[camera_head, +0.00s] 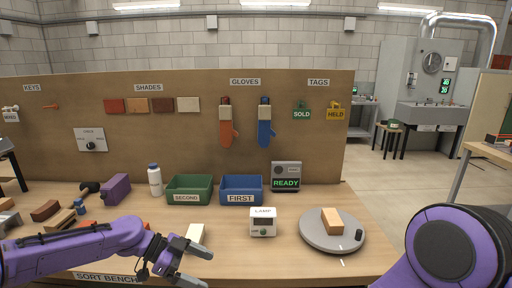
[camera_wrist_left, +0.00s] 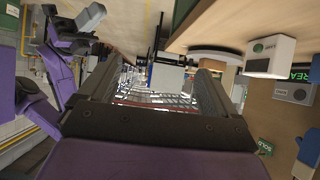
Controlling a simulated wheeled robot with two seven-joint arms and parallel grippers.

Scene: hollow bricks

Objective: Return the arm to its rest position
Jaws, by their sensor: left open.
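My left arm comes in from the left in the head view, low over the bench front. Its gripper (camera_head: 198,266) is open, with nothing seen between the fingers. In the left wrist view the two dark fingers (camera_wrist_left: 155,88) stand wide apart with an empty gap, and the far room shows between them. A cream block (camera_head: 196,232) lies on the bench just beyond the gripper; I cannot tell whether they touch. Part of my right arm shows at the lower right of the head view. A purple arm part with grey ends shows at the left wrist view's left; its jaw state is unclear.
A green bin (camera_head: 190,188) and a blue bin (camera_head: 241,190) stand behind the gripper. A white lamp box (camera_head: 263,226) and a grey turntable (camera_head: 312,240) bearing a tan block (camera_head: 332,221) are to the right. A purple block (camera_head: 116,190), bottle (camera_head: 155,180) and several bricks are left.

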